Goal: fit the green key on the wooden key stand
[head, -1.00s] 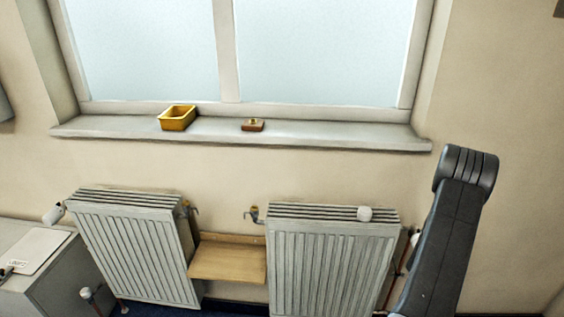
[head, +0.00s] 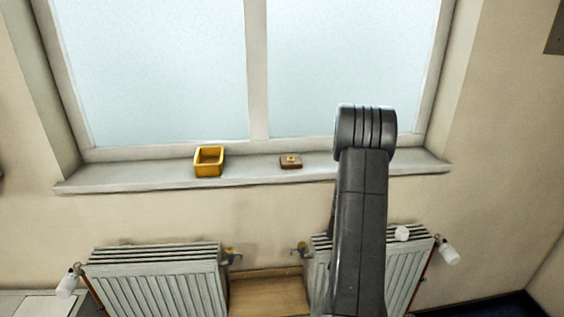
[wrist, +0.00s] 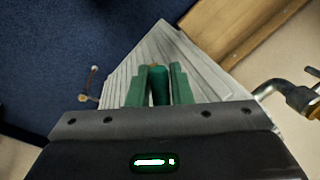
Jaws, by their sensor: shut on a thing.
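The wooden key stand (head: 290,162) is a small brown block with a yellowish part on top, on the window sill right of a yellow box. In the wrist view, my gripper (wrist: 159,75) has two green fingers shut on the green key (wrist: 159,88), a darker green rounded piece with a small brownish tip at its far end. The finger sides hide part of the key. My gripper and the key do not show in the head view, where only my dark arm rises right of the stand. The stand is not in the wrist view.
The yellow open box (head: 208,165) stands on the sill (head: 130,179). The sill is bare between box and stand. Below are a left radiator (head: 155,285), a right radiator (head: 318,285) and a wooden shelf (head: 268,297) between them. A valve pipe (wrist: 285,90) shows near my gripper in the wrist view.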

